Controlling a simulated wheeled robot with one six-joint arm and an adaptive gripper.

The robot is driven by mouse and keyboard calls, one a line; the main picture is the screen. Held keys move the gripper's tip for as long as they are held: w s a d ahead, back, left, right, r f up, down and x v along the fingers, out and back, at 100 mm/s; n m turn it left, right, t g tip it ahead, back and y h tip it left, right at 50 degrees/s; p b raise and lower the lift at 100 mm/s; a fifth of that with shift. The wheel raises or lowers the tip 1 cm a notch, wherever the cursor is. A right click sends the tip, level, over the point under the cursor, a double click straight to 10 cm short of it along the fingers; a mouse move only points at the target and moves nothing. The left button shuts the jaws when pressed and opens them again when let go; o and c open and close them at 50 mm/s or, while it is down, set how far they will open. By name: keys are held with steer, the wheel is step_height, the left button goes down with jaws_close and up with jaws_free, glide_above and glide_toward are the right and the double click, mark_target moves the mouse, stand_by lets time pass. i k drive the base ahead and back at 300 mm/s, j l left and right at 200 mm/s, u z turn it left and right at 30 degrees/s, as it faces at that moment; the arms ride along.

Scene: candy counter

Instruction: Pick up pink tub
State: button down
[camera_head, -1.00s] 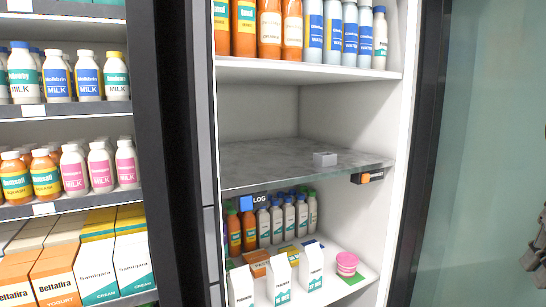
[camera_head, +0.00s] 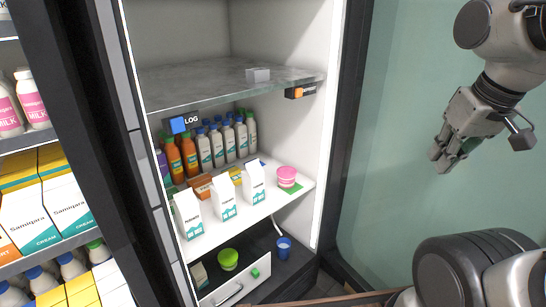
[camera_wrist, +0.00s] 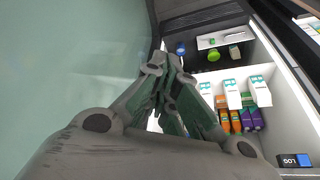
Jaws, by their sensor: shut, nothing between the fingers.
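The pink tub (camera_head: 287,177) is a small round tub with a pale band. It stands upright on a green patch at the right end of the white shelf (camera_head: 262,208), just right of the white cartons. My gripper (camera_head: 440,160) is at the right in the head view, in front of the pale green wall and well apart from the tub. Its fingers are together and empty, as the wrist view (camera_wrist: 168,75) also shows. I cannot make out the pink tub in the wrist view; the fingers may hide it.
White cartons (camera_head: 222,195) stand along the shelf front, with several bottles (camera_head: 205,147) behind. A glass shelf (camera_head: 215,85) with a grey block (camera_head: 258,75) lies above. The fridge's right wall (camera_head: 322,130) flanks the tub.

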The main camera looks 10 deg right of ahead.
mark_target(287, 175)
steer(key=i+u, duration=0.75)
steer(key=u, duration=0.2)
